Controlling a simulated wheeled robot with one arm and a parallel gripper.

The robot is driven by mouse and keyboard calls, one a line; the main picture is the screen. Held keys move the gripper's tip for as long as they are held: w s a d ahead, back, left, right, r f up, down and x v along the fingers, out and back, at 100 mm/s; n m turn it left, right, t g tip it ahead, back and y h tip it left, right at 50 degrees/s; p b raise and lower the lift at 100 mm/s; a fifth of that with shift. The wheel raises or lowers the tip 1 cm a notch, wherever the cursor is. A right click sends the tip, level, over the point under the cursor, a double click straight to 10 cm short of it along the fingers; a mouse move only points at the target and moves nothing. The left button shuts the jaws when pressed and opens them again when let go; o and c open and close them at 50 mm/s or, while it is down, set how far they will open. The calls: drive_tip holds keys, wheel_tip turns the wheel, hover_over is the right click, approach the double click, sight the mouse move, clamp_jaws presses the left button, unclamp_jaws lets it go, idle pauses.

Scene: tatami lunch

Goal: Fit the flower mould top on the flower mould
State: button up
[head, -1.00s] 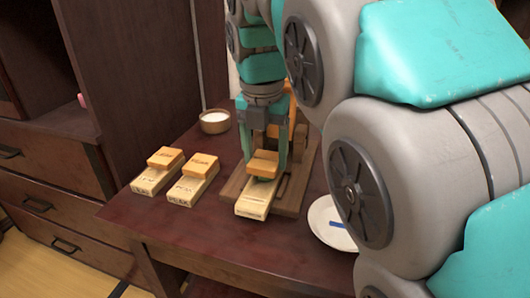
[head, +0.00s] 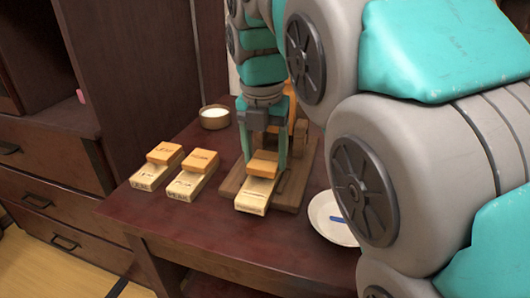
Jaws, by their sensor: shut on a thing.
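My gripper (head: 265,150) is shut on an orange-brown wooden block, the flower mould top (head: 263,164), with one teal finger on its left and one on its right. The top is over the rear part of a long pale wooden block, the flower mould (head: 255,197). The top looks level and close to or touching the mould; I cannot tell whether it is fully seated. The mould lies on a brown wooden board (head: 230,187), its front end reaching past the board's edge. The lettering is too small to read.
Two similar pale moulds with orange-brown tops, one at far left (head: 145,180) and one beside it (head: 184,188), lie on the dark table. A bowl of white stuff (head: 214,118) stands behind. A white plate (head: 325,228) with a blue item is at right, partly hidden by my arm.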

drive_tip(key=o, duration=1.4)
drive_tip(key=shift+c, duration=0.2)
drive_tip(key=shift+s+a+r+p, duration=0.1)
drive_tip(key=shift+r+p, duration=0.15)
drive_tip(key=shift+r, duration=1.05)
drive_tip(key=shift+s+r+p, duration=0.15)
drive_tip(key=shift+r+p, duration=0.05)
drive_tip(key=shift+r, duration=1.05)
drive_tip(key=shift+s+a+r+p, duration=0.1)
drive_tip(key=shift+r+p, duration=0.15)
drive_tip(key=shift+r, duration=1.05)
